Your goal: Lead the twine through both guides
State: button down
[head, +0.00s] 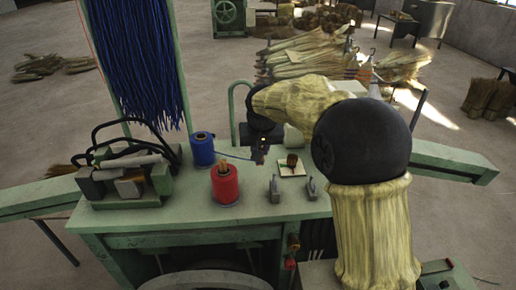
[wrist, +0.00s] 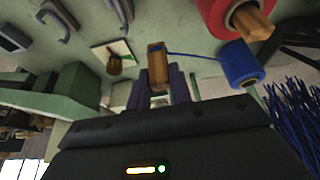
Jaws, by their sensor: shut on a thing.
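My gripper (head: 260,152) is shut on a small wooden piece (wrist: 157,66) above the green bench. Blue twine (wrist: 195,55) runs from that piece to the blue spool (head: 203,148), which also shows in the wrist view (wrist: 240,65). The two grey guides, a left one (head: 274,189) and a right one (head: 308,187), stand near the bench's front edge, to the right of the red spool. They also show at the top of the wrist view (wrist: 57,22) (wrist: 121,9). The twine is apart from both guides.
The red spool (head: 225,183) stands between the blue spool and the guides. A white plate with a brown wooden knob (head: 292,161) lies behind the guides. A machine with black hoses (head: 125,175) fills the bench's left side. Blue bristles (head: 135,60) hang at the back left.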

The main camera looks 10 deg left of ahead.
jog(key=s+d+b, duration=0.4)
jog(key=d+b, duration=0.1)
jog(key=d, duration=0.6)
jog(key=shift+s+d, duration=0.25)
jog(key=shift+s, duration=0.15)
jog(key=shift+s, duration=0.1)
dwell(0.4)
dwell(0.3)
notch_tip(320, 180, down, 2)
jog(key=shift+f+b, duration=0.1)
jog(key=shift+b, duration=0.7)
dwell(0.6)
jog(key=shift+d, duration=0.1)
